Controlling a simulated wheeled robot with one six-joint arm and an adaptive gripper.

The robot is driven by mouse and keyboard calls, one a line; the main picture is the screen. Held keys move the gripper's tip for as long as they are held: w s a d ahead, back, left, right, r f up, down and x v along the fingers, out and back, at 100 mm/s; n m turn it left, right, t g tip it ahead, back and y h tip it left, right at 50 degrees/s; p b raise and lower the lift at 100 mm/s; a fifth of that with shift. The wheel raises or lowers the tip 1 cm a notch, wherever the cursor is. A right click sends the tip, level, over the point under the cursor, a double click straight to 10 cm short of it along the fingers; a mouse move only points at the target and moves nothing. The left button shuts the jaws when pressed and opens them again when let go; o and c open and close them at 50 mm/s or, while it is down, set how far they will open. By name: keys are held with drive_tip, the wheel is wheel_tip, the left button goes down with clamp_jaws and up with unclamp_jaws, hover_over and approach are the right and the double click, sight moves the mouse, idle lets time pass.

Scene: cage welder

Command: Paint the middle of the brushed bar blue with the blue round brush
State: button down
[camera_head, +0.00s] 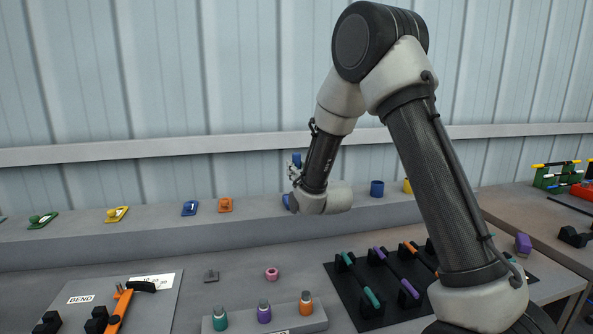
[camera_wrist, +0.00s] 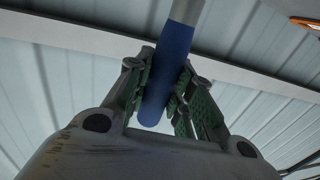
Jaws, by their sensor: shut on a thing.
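My gripper (camera_wrist: 168,90) is shut on a blue round-handled brush (camera_wrist: 170,65), its green pads on either side of the handle. A grey metal part of the brush runs out of the top of the wrist view. In the head view my gripper (camera_head: 294,172) is above the back ledge, with a bit of blue at it, partly hidden by my wrist. Several bars with coloured ends, such as a teal-ended one (camera_head: 357,279), lie across a black rack (camera_head: 345,299) at lower right. I cannot tell which is the brushed bar. My arm hides part of the rack.
A blue cup (camera_head: 377,188) and a yellow one (camera_head: 408,186) stand on the back ledge (camera_head: 150,235). A grey block (camera_head: 225,324) with teal, purple and orange upright pieces stands in front. A pink ring (camera_head: 271,273) lies on the table.

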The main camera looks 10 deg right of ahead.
drive_tip(key=shift+f, duration=0.55)
idle(0.9)
drive_tip(key=shift+r, duration=3.55)
